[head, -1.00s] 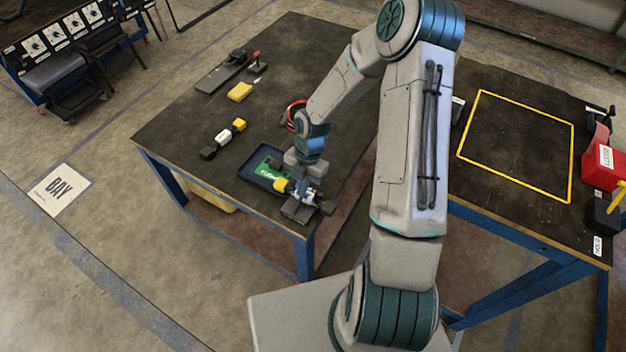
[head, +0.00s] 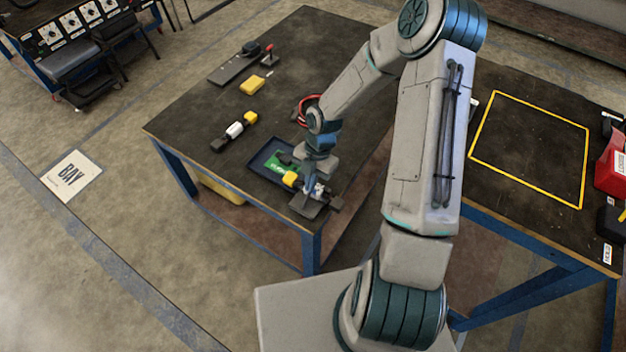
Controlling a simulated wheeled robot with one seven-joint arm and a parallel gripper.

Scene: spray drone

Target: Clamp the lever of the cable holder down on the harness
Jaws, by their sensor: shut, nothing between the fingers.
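The cable holder is a small dark grey plate (head: 304,207) near the front corner of the left table. A harness with a yellow end (head: 290,179) and a dark end (head: 336,203) appears to lie across it. My gripper (head: 311,190) points down right over the holder and harness, shut, with nothing seen between its fingers. It hides most of the holder, and I cannot make out the lever or whether the fingers touch it.
A dark blue tray (head: 258,164) with a green board lies beside the holder. Farther back are a black, white and yellow part (head: 235,130), a yellow block (head: 252,85), a dark bar (head: 233,70) and a red ring (head: 305,105). The right table has a yellow outlined square (head: 472,150).

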